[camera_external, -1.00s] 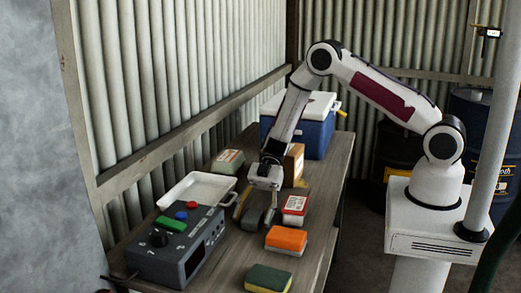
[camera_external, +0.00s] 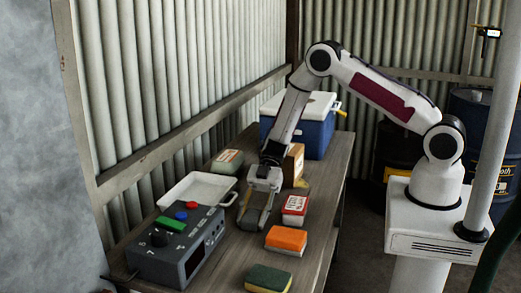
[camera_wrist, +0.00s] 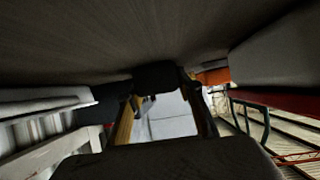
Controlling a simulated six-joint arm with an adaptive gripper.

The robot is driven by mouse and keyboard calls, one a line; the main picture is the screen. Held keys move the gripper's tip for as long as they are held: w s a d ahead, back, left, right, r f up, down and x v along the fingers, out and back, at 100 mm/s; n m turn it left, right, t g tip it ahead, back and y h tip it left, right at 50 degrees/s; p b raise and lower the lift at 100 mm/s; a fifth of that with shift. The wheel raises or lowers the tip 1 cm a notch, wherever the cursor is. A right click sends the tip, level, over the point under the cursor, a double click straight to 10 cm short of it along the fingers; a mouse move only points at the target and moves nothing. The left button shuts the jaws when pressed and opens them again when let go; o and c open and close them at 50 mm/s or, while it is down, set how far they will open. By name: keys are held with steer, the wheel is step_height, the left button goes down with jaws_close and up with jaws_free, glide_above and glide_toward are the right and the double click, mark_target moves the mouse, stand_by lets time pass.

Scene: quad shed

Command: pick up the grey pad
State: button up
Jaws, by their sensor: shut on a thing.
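The grey pad (camera_external: 251,219) is a dark grey block on the wooden bench, in the middle of the external view. My gripper (camera_external: 256,214) points down over it and is shut on it, with one finger on each side. The pad's upper part is hidden by the gripper. I cannot tell whether the pad touches the bench or is just clear of it. The wrist view is dark and close, and I cannot clearly make out the pad there.
A red-and-white box (camera_external: 295,206) stands close to the right of my gripper. An orange sponge (camera_external: 286,240) and a green-yellow sponge (camera_external: 268,279) lie nearer. A white tray (camera_external: 197,188) and grey control box (camera_external: 178,248) are left. A brown box (camera_external: 293,163) and blue cooler (camera_external: 313,132) stand behind.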

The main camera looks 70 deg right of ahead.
mark_target(252, 215)
steer(key=shift+r, duration=0.1)
steer(key=shift+r, duration=4.9)
